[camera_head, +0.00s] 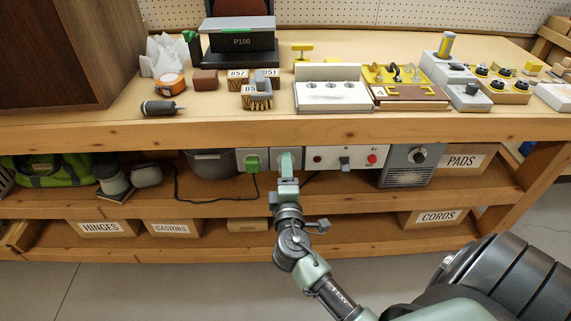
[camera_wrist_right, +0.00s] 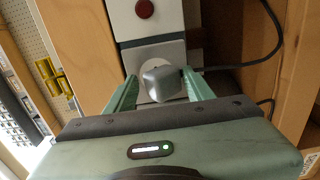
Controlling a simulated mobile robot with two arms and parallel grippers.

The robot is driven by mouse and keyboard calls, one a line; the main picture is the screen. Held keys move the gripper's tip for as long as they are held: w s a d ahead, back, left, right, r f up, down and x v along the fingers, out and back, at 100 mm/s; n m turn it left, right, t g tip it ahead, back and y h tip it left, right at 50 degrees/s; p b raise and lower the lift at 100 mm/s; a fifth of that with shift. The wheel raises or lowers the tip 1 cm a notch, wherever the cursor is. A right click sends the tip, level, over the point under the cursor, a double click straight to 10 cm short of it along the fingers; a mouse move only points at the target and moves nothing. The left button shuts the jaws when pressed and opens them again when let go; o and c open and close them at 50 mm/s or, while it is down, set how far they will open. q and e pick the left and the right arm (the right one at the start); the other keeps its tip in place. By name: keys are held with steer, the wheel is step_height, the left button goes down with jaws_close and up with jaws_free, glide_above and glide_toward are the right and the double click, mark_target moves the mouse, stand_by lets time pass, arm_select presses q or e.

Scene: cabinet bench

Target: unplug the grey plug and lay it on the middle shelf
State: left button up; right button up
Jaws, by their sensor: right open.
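The grey plug (camera_wrist_right: 163,84) sits in a pale socket plate in the wrist view, between the two open fingers of my right gripper (camera_wrist_right: 160,78). A gap shows on each side, clearer on the left; the right finger is close to it. In the head view my right gripper (camera_head: 287,164) reaches up to the outlet row under the bench top and hides the plug. The middle shelf (camera_head: 218,198) runs below the outlets, with bare wood in its middle. My left gripper is not in view.
A green plug (camera_head: 252,162) with a dark cord is just left of my gripper. A control panel with a red button (camera_head: 371,159) and a grey box with a dial (camera_head: 405,166) stand to the right. A dark pot (camera_head: 210,163) stands left on the shelf.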

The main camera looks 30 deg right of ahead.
steer(key=shift+d+f, duration=0.1)
steer(key=shift+f, duration=0.1)
stand_by(0.3)
stand_by(0.3)
